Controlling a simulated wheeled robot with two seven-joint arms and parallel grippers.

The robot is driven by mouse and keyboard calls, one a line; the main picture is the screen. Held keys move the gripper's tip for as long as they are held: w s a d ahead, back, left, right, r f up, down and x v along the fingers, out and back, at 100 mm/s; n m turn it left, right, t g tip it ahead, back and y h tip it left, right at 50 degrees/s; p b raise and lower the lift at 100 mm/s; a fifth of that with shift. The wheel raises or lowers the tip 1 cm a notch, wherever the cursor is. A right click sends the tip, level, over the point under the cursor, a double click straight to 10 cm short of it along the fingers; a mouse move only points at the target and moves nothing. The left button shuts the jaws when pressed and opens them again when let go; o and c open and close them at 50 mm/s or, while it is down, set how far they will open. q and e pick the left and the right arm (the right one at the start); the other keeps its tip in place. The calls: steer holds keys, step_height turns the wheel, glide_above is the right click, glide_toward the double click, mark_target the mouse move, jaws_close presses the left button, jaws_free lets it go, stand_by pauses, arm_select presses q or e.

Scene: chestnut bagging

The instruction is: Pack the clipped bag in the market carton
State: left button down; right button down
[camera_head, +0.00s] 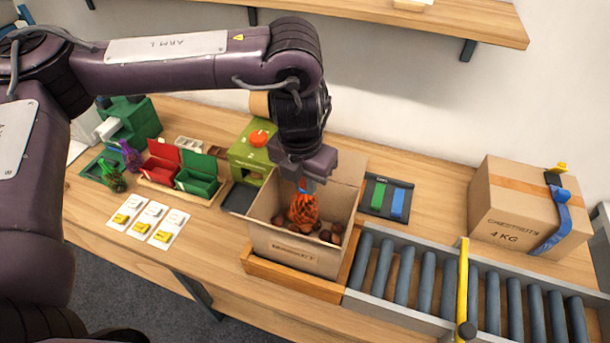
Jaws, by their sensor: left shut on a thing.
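The market carton (292,250) is an open cardboard box in a wooden frame at the middle of the table, with its flaps up. The clipped bag is an orange-red net bag (303,210) inside the carton's opening. My left gripper (304,182) points down over the carton and is shut on the top of the bag. Brown chestnuts (326,236) lie around the bag in the carton. I cannot tell whether the bag rests on them or hangs just above. The bag's clip is mostly hidden by the fingers. My right gripper does not show.
A roller conveyor (405,277) with a yellow bar (462,285) runs right from the carton. A closed carton (525,205) stands behind it. A green machine (250,152), red and green bins (197,175) and cards (147,220) are at left. A wall shelf (440,18) is above.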

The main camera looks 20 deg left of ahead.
mark_target(305, 206)
arm_select(q)
steer(key=shift+f+b, duration=2.5)
steer(key=shift+f, duration=1.45)
steer(key=c, duration=1.3)
jaws_free()
steer(key=shift+c, duration=0.2)
steer(key=shift+r, duration=0.1)
step_height(305, 206, up, 13)
steer(key=p, duration=1.3)
